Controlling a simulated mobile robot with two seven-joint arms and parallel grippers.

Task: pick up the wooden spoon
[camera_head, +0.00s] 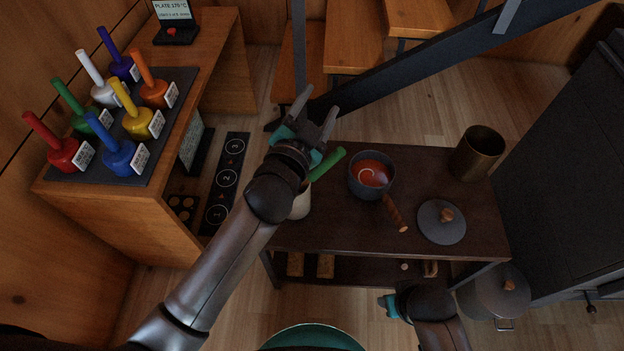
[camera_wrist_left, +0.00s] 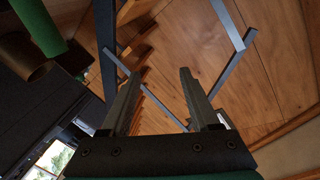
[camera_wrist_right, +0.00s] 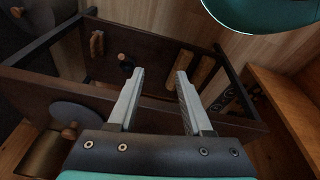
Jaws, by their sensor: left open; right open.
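I cannot pick out a wooden spoon for certain in any view. A saucepan (camera_head: 371,176) of red soup with a wooden handle (camera_head: 396,213) stands on the dark table (camera_head: 330,235). A green handle (camera_head: 327,165) sticks up from a pale vessel (camera_head: 300,207) at the table's left end, partly hidden by my left arm. My left gripper (camera_head: 315,108) is open and empty beyond the table's far left corner; its fingers also show in the left wrist view (camera_wrist_left: 157,75). My right gripper (camera_wrist_right: 161,72) is open and empty, in front of the table's lower shelf.
A grey lid (camera_head: 441,222) and a brass pot (camera_head: 478,153) stand at the table's right. Wooden blocks (camera_head: 325,266) and small items lie on the lower shelf. A lidded pot (camera_head: 494,294) stands on the floor. Several coloured stamps stand on the left bench (camera_head: 110,215).

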